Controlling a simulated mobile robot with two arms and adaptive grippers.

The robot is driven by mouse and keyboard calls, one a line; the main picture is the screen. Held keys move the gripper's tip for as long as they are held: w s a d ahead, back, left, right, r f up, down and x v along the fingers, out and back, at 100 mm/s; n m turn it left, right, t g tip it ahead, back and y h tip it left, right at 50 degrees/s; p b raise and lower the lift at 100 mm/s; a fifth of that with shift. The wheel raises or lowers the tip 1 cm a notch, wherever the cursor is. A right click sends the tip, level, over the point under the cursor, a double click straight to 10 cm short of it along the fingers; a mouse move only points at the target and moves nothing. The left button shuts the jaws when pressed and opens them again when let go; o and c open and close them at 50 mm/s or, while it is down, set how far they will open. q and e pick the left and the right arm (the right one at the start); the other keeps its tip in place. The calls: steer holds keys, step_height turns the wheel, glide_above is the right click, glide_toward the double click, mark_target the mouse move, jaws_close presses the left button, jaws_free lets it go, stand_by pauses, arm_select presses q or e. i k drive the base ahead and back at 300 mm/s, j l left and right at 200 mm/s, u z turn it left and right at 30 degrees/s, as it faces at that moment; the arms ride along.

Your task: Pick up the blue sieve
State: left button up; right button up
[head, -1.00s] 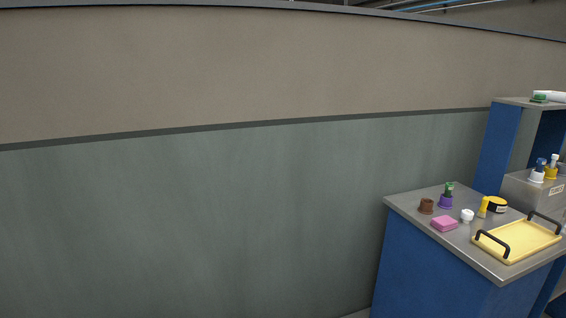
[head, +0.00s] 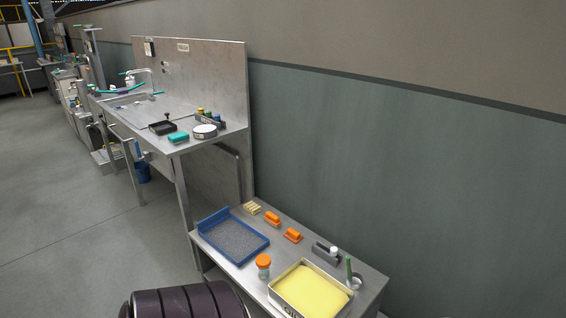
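A blue rectangular frame with a grey, speckled, mesh-like floor lies on the low metal table, and it looks like the blue sieve (head: 201,227). It is at the left end of that table in the head view, flat and with nothing on it. Neither of my grippers is in view.
The low table (head: 368,283) also holds orange pieces, an orange-lidded jar (head: 263,267) and a tray of yellow stuff (head: 312,287). A dark ribbed cylinder (head: 190,303) stands in front. A taller sink bench (head: 215,139) is behind. Open floor (head: 60,240) lies to the left.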

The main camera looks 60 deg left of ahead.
mark_target(236, 242)
steer(key=u, duration=2.5)
steer(key=i+j+z, duration=0.1)
steer(key=i+j, duration=0.25)
steer(key=i, duration=0.15)
